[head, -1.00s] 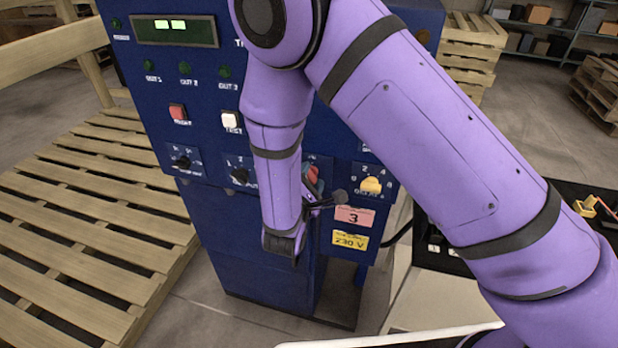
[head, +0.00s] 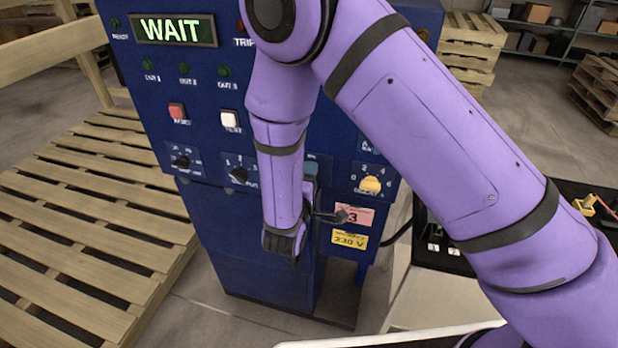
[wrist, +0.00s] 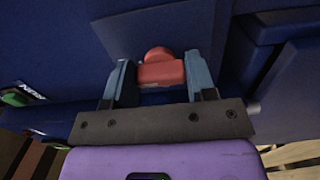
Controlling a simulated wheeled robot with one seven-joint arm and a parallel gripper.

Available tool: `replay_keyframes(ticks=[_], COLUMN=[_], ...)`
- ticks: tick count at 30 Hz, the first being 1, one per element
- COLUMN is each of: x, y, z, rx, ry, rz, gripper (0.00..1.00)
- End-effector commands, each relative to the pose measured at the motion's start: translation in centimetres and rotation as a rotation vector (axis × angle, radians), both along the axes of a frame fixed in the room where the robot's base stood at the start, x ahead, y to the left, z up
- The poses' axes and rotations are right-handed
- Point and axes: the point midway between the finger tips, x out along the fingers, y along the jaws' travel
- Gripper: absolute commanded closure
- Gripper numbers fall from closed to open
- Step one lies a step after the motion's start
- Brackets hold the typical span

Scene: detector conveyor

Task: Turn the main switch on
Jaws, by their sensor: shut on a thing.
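The main switch's red handle (wrist: 161,74) shows in the wrist view, a bar with a rounded red part behind it, on the dark blue cabinet (head: 262,225). My gripper (wrist: 158,80) is shut on this handle, with one blue-grey finger on each side of it. In the head view my purple forearm and wrist hide the red handle. The display (head: 173,30) at the cabinet's top left reads WAIT in bright letters.
A yellow knob (head: 370,185) and a pink label (head: 353,216) sit close to the right of my wrist. Black knobs (head: 239,175) and a white button (head: 229,119) are to the left. A wooden pallet platform (head: 90,215) lies left of the cabinet.

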Motion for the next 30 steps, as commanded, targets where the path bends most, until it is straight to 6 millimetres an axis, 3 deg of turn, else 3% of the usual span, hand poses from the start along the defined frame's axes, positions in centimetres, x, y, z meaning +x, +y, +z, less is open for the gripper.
replay_keyframes(ticks=[13, 14, 17, 26, 30], x=[-0.1, -0.1, -0.1, -0.1, -1.1], y=[0.0, 0.0, 0.0, 0.0, 0.5], z=[-0.1, -0.1, -0.1, -0.1, -0.1], rx=[0.009, 0.009, 0.009, 0.009, 0.009], ry=[0.0, 0.0, -0.001, -0.002, -0.001], rz=[0.0, 0.0, 0.0, 0.0, 0.002], gripper=[0.73, 0.47, 0.24, 0.23, 0.23])
